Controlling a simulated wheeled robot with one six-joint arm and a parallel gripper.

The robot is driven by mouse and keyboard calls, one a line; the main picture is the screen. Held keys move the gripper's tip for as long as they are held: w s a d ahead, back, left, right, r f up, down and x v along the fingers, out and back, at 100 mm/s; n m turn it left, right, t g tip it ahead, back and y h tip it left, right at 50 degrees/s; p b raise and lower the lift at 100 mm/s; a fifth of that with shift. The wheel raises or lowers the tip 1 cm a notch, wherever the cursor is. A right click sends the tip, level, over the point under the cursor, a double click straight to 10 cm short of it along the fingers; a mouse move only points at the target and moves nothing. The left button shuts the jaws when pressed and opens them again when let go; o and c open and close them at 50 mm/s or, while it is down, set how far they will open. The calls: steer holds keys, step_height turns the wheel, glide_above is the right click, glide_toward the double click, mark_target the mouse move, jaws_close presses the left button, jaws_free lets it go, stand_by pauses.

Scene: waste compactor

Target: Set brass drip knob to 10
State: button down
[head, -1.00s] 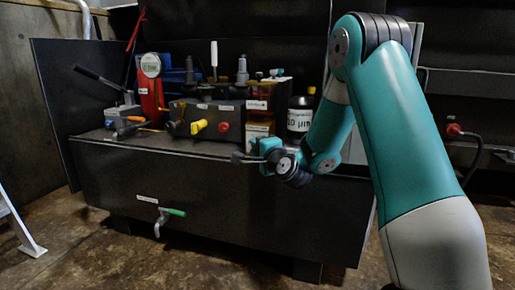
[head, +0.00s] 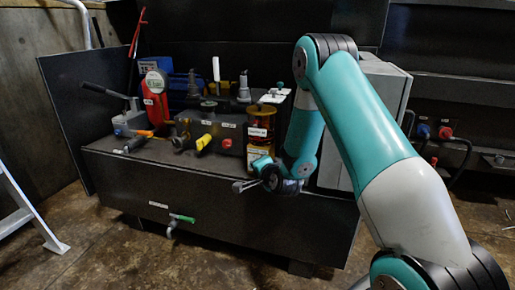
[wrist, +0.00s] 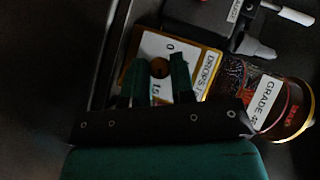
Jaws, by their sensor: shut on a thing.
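The brass drip knob (wrist: 160,68) sits on a white dial plate (wrist: 151,48) with a yellow border in the wrist view. The plate reads 0, 15 and "DROPS /"; I cannot read the knob's setting. My gripper (wrist: 159,76) has its two green fingers on either side of the knob, shut on it. The oiler's amber glass jar (head: 262,126) stands at the bench front in the head view, with my gripper (head: 262,162) at the plate below it. The knob is hidden there.
The dark bench (head: 215,215) carries a black block with a yellow knob (head: 203,142) and a red knob (head: 227,144) left of the oiler. A red gauge (head: 154,97) stands farther left. A green-handled tap (head: 182,218) sticks out of the bench front.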

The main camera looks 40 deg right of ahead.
steer(key=r+g+p, duration=0.1)
steer(key=p, duration=0.2)
steer(key=shift+r+n+p, duration=0.1)
steer(key=shift+n+p, duration=0.2)
steer(key=shift+n, duration=0.1)
steer(key=g+p, duration=0.1)
steer(key=p, duration=0.2)
steer(key=shift+n+h, duration=0.4)
steer(key=shift+w+f+n+g+h+p, duration=0.15)
steer(key=shift+n+g+h+p, duration=0.15)
steer(key=shift+g+p, duration=0.3)
steer(key=shift+f+n+g+h+p, duration=0.2)
steer(key=shift+n+g+p, duration=0.25)
steer(key=shift+g, duration=0.25)
steer(key=c, duration=1.3)
jaws_free()
steer(key=p+v, duration=0.1)
steer(key=v, duration=1.6)
steer(key=shift+a+r+p, duration=0.15)
steer(key=shift+r+p, duration=0.05)
steer(key=shift+p, duration=0.15)
